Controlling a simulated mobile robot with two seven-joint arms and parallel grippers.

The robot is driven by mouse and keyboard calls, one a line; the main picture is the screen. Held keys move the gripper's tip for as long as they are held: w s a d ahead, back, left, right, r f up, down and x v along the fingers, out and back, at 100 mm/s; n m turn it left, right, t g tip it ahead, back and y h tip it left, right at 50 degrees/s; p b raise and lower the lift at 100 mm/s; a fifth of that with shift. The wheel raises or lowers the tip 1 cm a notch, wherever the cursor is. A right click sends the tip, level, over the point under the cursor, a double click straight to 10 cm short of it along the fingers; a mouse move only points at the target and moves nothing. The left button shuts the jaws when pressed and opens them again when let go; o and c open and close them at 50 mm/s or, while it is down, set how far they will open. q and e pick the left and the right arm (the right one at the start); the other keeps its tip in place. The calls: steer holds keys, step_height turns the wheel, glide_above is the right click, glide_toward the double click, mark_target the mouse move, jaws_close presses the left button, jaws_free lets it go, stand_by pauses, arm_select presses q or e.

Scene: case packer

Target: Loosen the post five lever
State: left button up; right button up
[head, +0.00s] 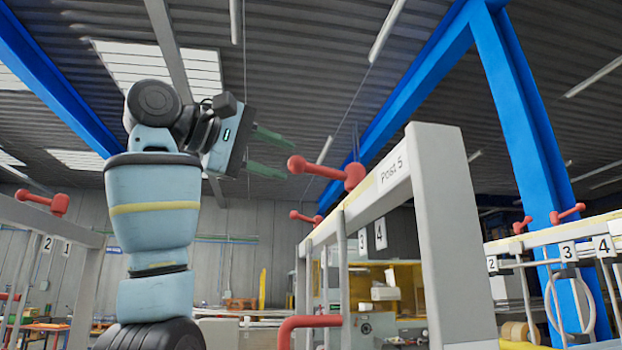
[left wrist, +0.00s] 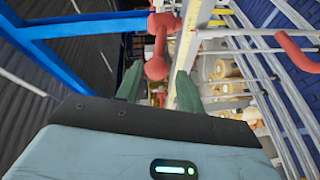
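The red post five lever (head: 328,172) sits on top of the light grey frame by the label "Post 5" (head: 391,172). Its ball end points left, toward my left gripper. My left gripper (head: 270,153) is open, with its two green fingers apart and just left of the ball end. In the left wrist view the lever (left wrist: 157,50) lies ahead, its ball end between and just beyond the fingertips of my left gripper (left wrist: 158,80). No contact shows. My right gripper is not in either view.
More red levers sit on the frames, one at the left (head: 44,201) and others at the right (head: 567,213). A red bent handle (head: 308,322) sticks out below the post five frame. A blue beam (head: 528,130) rises behind it. Open air surrounds my left gripper.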

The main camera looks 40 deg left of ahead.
mark_target(302, 166)
arm_select(q)
steer(key=shift+d, duration=0.25)
steer(key=shift+w+d, duration=0.15)
steer(key=shift+w, duration=0.1)
steer(key=shift+x, duration=3.5)
steer(key=shift+w, duration=0.1)
jaws_close()
